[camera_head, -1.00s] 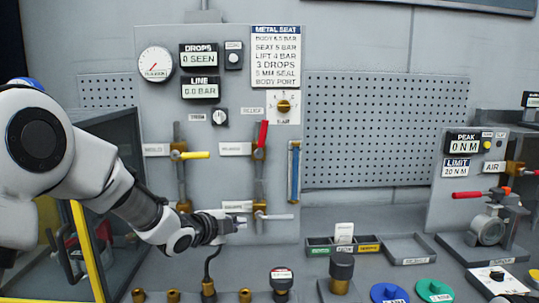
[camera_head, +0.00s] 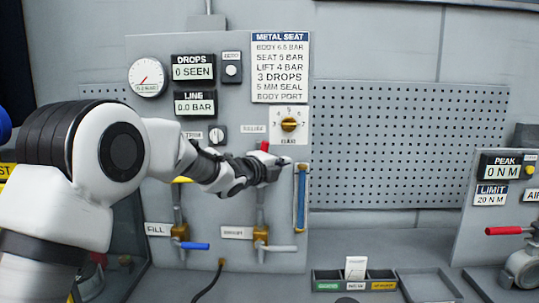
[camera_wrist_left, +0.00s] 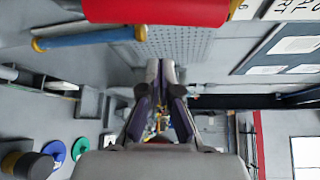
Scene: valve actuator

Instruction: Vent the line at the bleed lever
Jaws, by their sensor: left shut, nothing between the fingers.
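My left gripper (camera_head: 286,161) is shut and empty in front of the grey valve panel, beside the red lever (camera_head: 264,146). Much of the red lever is hidden by the gripper; in the left wrist view it is a big red bar (camera_wrist_left: 155,10) across the top, above the closed fingers (camera_wrist_left: 160,100). I cannot tell whether they touch. A grey lever (camera_head: 281,248) sticks out to the right from the lower right valve, whose label is too blurred to read. I cannot tell which lever is labelled bleed. The line display (camera_head: 195,103) reads 0.0 bar. My right gripper is out of view.
A blue lever (camera_head: 194,246) sits at the fill valve, lower left. A yellow lever (camera_head: 182,180) is partly behind my left arm. A blue tube (camera_head: 301,199) stands right of the valves, close to the gripper.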

